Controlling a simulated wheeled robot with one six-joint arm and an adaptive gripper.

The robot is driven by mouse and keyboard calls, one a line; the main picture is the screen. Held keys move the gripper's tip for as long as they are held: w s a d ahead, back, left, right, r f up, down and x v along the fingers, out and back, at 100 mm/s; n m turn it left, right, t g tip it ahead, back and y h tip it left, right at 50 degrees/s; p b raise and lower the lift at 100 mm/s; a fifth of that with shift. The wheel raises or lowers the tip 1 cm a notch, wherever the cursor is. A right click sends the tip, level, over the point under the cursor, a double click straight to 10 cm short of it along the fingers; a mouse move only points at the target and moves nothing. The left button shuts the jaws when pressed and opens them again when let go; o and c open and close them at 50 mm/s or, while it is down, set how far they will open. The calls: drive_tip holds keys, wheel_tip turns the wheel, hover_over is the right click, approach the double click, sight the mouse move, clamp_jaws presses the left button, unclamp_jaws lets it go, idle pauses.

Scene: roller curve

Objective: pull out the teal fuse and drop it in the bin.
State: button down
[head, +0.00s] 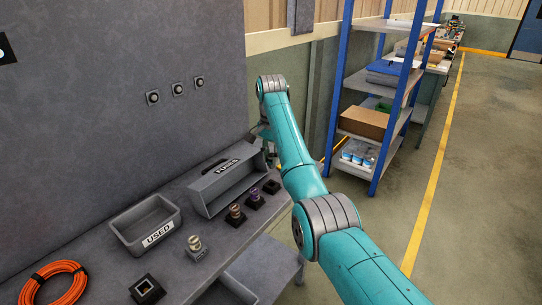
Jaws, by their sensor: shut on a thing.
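My gripper (263,132) is at the end of the teal arm, behind the right end of the bench, and my arm partly covers it. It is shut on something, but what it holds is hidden. I cannot make out a teal fuse anywhere. A grey open bin labelled USED (118,222) stands on the bench to the left of my gripper and looks empty. A pale fuse (195,243), a brown fuse (235,211) and a dark purplish fuse (252,195) stand upright in holders along the front. A dark holder (271,187) near my arm shows no clear fuse.
A grey tray labelled FUSES (215,202) stands behind the holders. An empty-looking black holder (147,289) and an orange cable coil (45,284) are at the front left. A grey wall panel rises behind. Blue-posted shelves (390,130) stand beyond my arm. The floor at right is clear.

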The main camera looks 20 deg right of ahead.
drive_tip(key=shift+f, duration=1.05)
